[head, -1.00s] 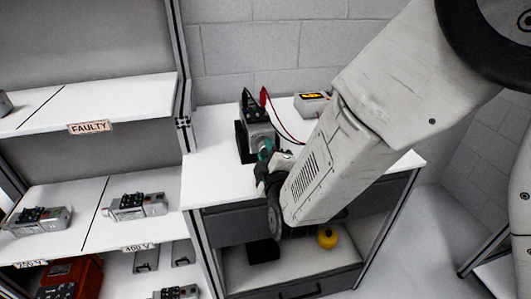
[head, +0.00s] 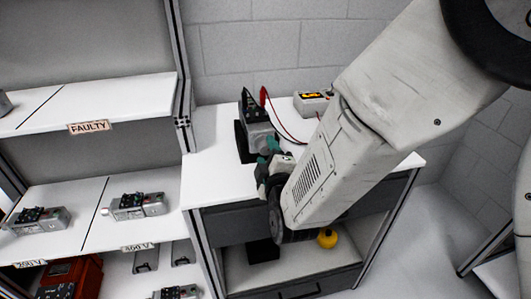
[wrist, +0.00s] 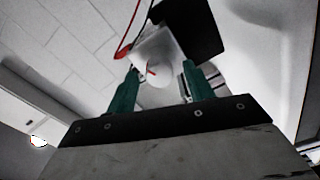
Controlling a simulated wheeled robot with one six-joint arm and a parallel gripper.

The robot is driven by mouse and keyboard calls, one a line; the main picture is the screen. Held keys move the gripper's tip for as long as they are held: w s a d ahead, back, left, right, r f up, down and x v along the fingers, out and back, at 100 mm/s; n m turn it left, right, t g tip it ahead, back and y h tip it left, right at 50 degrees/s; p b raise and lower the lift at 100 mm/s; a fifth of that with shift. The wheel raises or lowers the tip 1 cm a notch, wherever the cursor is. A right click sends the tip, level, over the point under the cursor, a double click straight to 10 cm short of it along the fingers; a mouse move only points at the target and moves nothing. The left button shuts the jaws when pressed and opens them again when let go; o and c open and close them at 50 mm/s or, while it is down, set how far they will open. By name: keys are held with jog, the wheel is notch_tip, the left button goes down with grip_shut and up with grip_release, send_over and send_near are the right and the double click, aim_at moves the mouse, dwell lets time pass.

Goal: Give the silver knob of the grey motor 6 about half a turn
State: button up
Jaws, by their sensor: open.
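The grey motor (head: 257,134) stands in a black holder (head: 241,143) on the white worktop, with a red cable at its top. In the wrist view the motor's pale front (wrist: 157,50) faces me, with a round silver knob (wrist: 156,74) bearing a small red mark. My gripper (wrist: 158,82) is open, its two green fingers on either side of the knob, with the knob between the fingertips. I cannot tell whether either finger touches it. In the head view my gripper (head: 268,158) is at the motor's front and hides the knob.
A meter (head: 312,104) with an orange display stands at the back of the worktop (head: 207,150), wired with red cable. A yellow object (head: 327,238) lies below the worktop.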

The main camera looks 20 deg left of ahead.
jog(key=v, duration=0.7)
dwell(0.3)
jog(key=s+d+f+m+g+h, duration=0.2)
jog(key=s+f+m+g, duration=0.1)
jog(key=f+g, duration=0.2)
jog(key=s+d+f+m+g+h, duration=0.2)
jog(key=s+d+f+m+g, duration=0.1)
jog(key=f+g, duration=0.2)
jog(key=s+d+r+m+g+h, duration=0.1)
jog(key=s+d+r+m, duration=0.3)
jog(key=d, duration=0.7)
jog(key=s+d+r+m+g+h, duration=0.1)
jog(key=s+d+r+m, duration=0.3)
jog(key=d+r, duration=0.5)
jog(key=s+d+r+m+g+h, duration=0.2)
jog(key=d+r+m, duration=0.4)
jog(key=d, duration=0.9)
jog(key=shift+s+d+r+h, duration=0.15)
jog(key=shift+s+r+h, duration=0.55)
jog(key=shift+s, duration=0.7)
